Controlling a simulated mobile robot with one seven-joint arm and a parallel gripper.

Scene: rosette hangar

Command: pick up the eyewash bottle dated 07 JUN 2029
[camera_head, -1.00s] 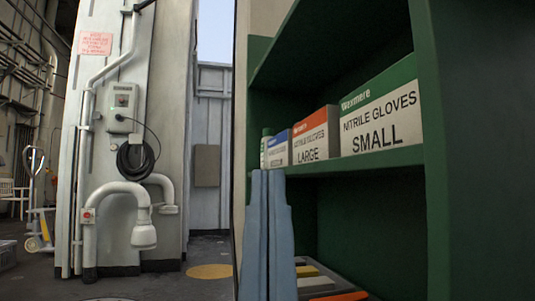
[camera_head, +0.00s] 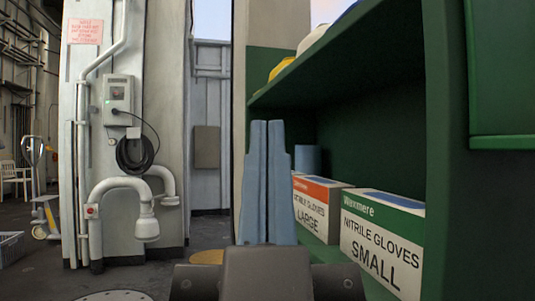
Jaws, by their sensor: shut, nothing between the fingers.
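My gripper (camera_head: 267,125) stands upright in the lower middle of the view, its two blue fingers shut together with nothing between them. It is in front of the left end of a green shelf unit. No eyewash bottle can be made out, and no 07 JUN 2029 date is readable. The fingers hide part of the shelf's left end.
Nitrile glove boxes marked SMALL (camera_head: 383,240) and LARGE (camera_head: 318,208) stand on the green shelf (camera_head: 350,85) unit. A blue cylinder (camera_head: 307,158) is behind them. Yellow things (camera_head: 281,68) lie on the upper shelf.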

